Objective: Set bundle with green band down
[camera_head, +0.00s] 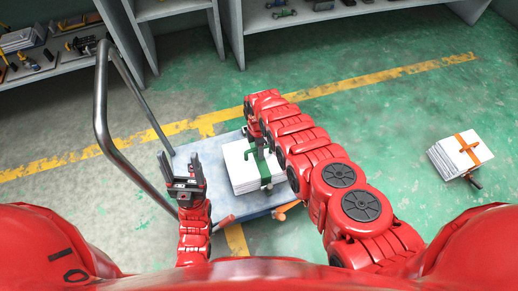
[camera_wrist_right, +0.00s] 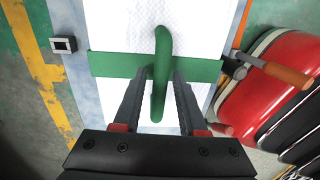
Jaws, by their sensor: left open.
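The bundle with green band (camera_head: 240,172) is a white stack with a green strap and a raised green handle. It is on the pale blue cart platform (camera_head: 212,158), and it fills the middle of the right wrist view (camera_wrist_right: 120,25). My right gripper (camera_wrist_right: 160,76) is over the bundle, with its two fingers closed in on either side of the green handle. In the head view my right arm partly hides this grip. My left gripper (camera_head: 183,168) is open and empty beside the bundle, above the left part of the platform.
The cart's metal push bar (camera_head: 101,110) rises at the left. Another white bundle with an orange band (camera_head: 455,158) lies on the green floor at right. Grey shelves (camera_head: 50,73) with tools stand at the back. The floor between cart and shelves is clear.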

